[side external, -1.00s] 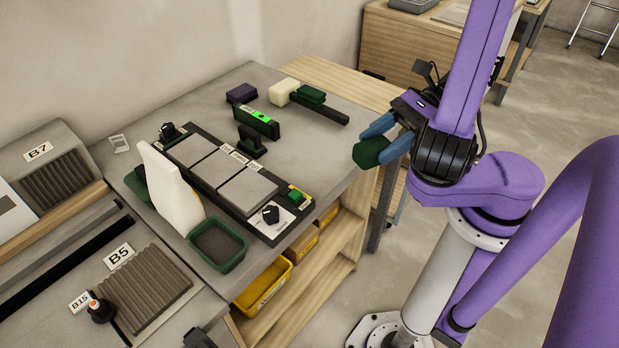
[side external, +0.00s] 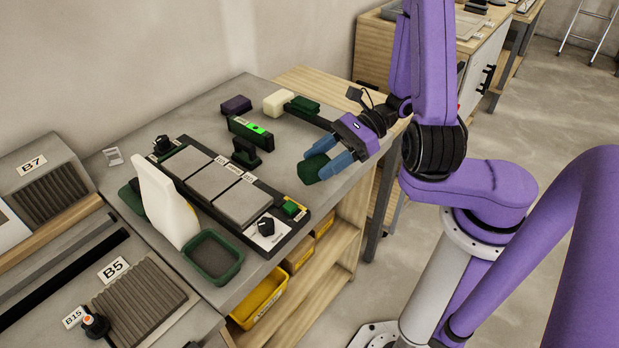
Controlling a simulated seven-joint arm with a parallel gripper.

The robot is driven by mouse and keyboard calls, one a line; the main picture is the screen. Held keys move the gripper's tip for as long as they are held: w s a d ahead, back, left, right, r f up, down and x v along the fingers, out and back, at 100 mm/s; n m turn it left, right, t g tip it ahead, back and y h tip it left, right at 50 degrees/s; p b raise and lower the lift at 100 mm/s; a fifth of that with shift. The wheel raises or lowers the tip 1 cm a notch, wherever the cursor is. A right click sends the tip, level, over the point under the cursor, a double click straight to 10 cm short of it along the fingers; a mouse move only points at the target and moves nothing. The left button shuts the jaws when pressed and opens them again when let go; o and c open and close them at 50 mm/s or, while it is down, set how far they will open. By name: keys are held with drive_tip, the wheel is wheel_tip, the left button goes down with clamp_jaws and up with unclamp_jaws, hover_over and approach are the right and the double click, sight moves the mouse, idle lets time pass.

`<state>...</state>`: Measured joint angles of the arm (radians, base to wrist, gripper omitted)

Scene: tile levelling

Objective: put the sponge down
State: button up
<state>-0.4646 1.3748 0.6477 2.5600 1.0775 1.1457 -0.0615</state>
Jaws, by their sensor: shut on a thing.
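My gripper (side external: 322,171) has blue fingers and is shut on a dark green sponge (side external: 312,168). It holds the sponge over the right part of the grey table top (side external: 290,150), to the right of the tile fixture. I cannot tell whether the sponge touches the table or hangs a little above it. The finger on the near side hides part of the sponge.
A black fixture with several grey tiles (side external: 213,181) lies left of my gripper. A level with a green window (side external: 250,131), a green-headed mallet (side external: 303,104), a cream block (side external: 279,102) and a dark purple block (side external: 236,105) lie behind. A green tray (side external: 237,270) stands in front.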

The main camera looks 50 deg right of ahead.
sight(310, 192)
drive_tip(key=w+f, duration=0.2)
drive_tip(key=f, duration=0.1)
drive_tip(key=shift+w+a+f, duration=0.2)
drive_tip(key=shift+w+a, duration=0.1)
drive_tip(key=shift+w, duration=0.1)
drive_tip(key=shift+w+f, duration=0.2)
drive_tip(key=shift+f, duration=1.6)
drive_tip(key=shift+f, duration=0.15)
drive_tip(key=o, duration=1)
